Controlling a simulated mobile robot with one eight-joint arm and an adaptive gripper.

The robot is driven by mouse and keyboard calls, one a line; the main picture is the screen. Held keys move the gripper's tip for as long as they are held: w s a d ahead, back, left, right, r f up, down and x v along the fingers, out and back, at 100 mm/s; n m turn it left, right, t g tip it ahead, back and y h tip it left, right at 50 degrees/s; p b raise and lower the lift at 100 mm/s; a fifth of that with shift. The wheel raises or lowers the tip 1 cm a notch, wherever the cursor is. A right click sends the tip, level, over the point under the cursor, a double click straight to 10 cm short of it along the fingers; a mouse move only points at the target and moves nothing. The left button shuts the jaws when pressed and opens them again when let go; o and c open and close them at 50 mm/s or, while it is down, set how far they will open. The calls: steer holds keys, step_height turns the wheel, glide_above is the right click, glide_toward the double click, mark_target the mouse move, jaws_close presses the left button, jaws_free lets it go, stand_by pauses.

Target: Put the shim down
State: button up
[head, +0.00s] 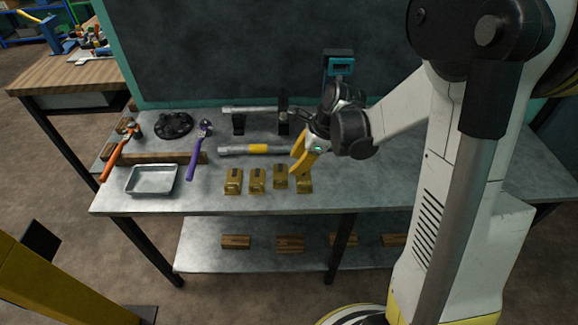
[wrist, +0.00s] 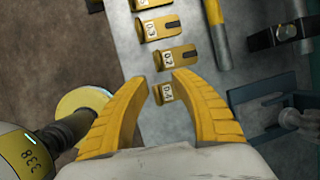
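Several gold shims stand in a row near the front edge of the grey bench. The rightmost shim (head: 304,186), marked 04, is directly below my gripper (head: 301,168) and looks to be at bench level. In the wrist view the 04 shim (wrist: 164,93) shows between the two yellow fingers of my gripper (wrist: 164,77). The fingers are a little apart, and the right one hides part of the shim. I cannot tell whether they touch it. The neighbouring shim (head: 280,178) is close on the left.
A yellow-banded bar (head: 256,149) lies behind the shims. A purple-handled tool (head: 196,155), a metal tray (head: 152,179) and an orange-handled tool (head: 119,150) are to the left. A teal-topped device (head: 340,64) stands behind my gripper.

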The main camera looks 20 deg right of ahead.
steer(key=s+a+r+n+t+h, duration=0.1)
steer(key=s+r+n+t, duration=0.1)
steer(key=s+r+n, duration=0.5)
steer(key=s+a+r+n+t+h, duration=0.2)
steer(key=s+r+n, duration=0.6)
steer(key=n, duration=0.7)
steer(key=shift+s+h, duration=0.3)
steer(key=shift+s, duration=0.85)
